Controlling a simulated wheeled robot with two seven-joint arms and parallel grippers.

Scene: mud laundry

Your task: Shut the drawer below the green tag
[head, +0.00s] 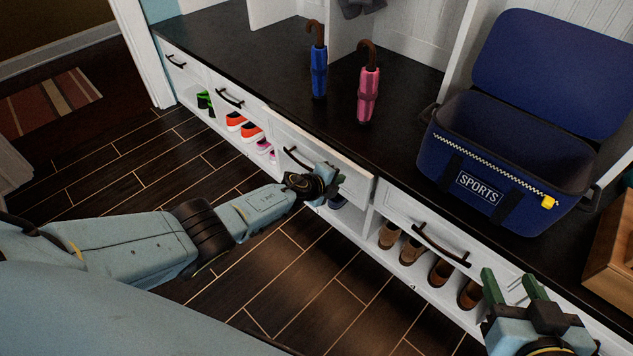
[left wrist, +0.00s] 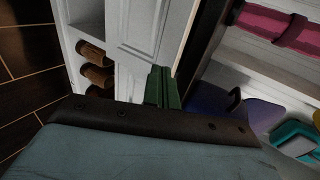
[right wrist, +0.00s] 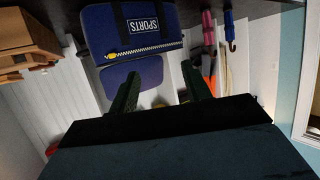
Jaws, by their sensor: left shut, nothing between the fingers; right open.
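The third white drawer from the left (head: 335,160) stands pulled out of the bench, its front sticking out past its neighbours. Its black bar handle (head: 293,158) is on the front. My left gripper (head: 338,180) is at the right part of this drawer front, shut and empty; I cannot tell if it touches. In the left wrist view its green fingers (left wrist: 162,88) are together, near white panelled fronts. My right gripper (head: 513,284) is open and empty, in front of the bench at the lower right; its fingers (right wrist: 160,85) are apart in the right wrist view. I cannot make out a green tag.
Other drawers (head: 405,212) look flush. Open cubbies below hold brown shoes (head: 412,250) and orange shoes (head: 248,130). A blue umbrella (head: 319,70), a pink umbrella (head: 368,90) and an open blue SPORTS cooler (head: 450,140) stand on the dark benchtop. The floor in front is clear.

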